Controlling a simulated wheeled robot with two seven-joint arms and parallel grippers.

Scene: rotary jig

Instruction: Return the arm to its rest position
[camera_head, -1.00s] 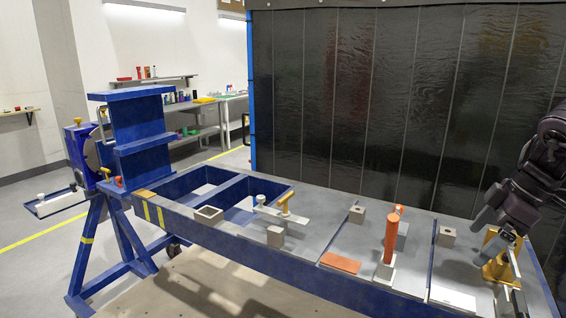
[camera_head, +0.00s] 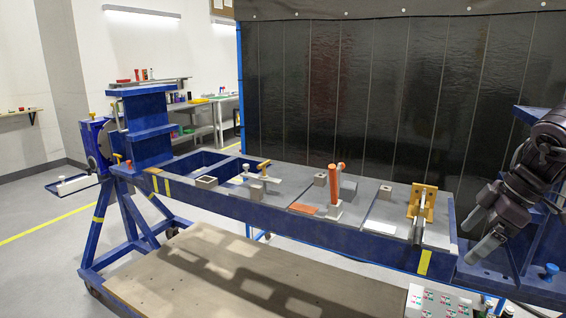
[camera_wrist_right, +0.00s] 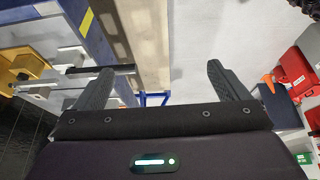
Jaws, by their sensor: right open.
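My right arm comes in from the right in the head view. Its gripper (camera_head: 477,234) is open and empty, in front of the jig's right end and apart from the fixtures. In the right wrist view the two fingers (camera_wrist_right: 165,85) stand wide apart with nothing between them. The blue rotary jig (camera_head: 300,222) carries a yellow clamp bracket (camera_head: 421,204) with a dark rod, to the left of my right gripper. My left gripper does not show.
The jig bed holds an orange post (camera_head: 334,184), an orange plate (camera_head: 304,208) and several grey blocks. A wooden platform (camera_head: 230,275) lies below. A panel with coloured buttons (camera_head: 437,301) stands at the bottom right. Red boxes (camera_wrist_right: 297,70) show in the wrist view.

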